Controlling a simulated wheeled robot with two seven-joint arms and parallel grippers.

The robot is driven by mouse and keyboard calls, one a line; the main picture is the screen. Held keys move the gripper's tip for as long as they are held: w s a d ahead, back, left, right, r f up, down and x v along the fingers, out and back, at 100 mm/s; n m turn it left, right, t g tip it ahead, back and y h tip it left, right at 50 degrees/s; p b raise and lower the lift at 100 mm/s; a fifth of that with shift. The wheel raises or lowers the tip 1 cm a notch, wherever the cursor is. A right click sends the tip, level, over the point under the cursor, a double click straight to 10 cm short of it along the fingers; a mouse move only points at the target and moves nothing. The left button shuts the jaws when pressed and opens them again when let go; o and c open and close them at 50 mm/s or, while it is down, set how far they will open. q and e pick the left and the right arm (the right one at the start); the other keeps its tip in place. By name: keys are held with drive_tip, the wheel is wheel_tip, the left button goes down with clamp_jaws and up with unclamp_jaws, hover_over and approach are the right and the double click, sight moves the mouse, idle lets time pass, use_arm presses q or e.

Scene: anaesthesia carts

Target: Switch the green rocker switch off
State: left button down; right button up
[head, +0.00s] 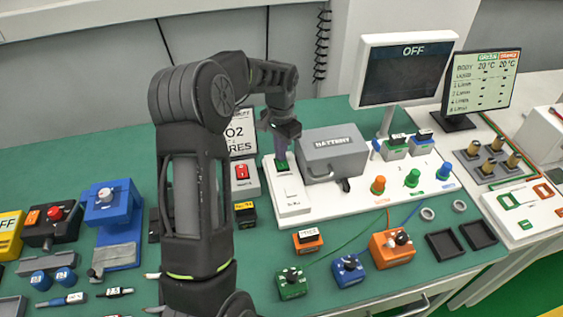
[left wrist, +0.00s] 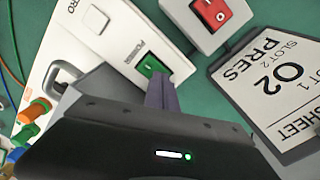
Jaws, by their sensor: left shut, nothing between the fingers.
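The green rocker switch (left wrist: 151,66) sits on a white box (left wrist: 105,35) labelled POWER in the left wrist view. In the head view the switch (head: 282,166) is at the far end of the white box (head: 291,195), partly hidden by my left gripper (head: 281,155). My left gripper is shut and empty, pointing down at the switch. In the left wrist view its fingertips (left wrist: 161,82) are right beside the switch's edge; I cannot tell whether they touch it. My right gripper is not in view.
A red rocker switch (head: 242,172) on a grey box stands just left of the white box. A grey battery box (head: 334,150) stands to the right. A sign labelled O2 (head: 241,135) stands behind. A monitor (head: 403,75) reads OFF.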

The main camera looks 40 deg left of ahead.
use_arm(q)
drive_tip(key=shift+s, duration=0.1)
drive_tip(key=shift+r+p, duration=1.75)
drive_tip(key=shift+r, duration=1.7)
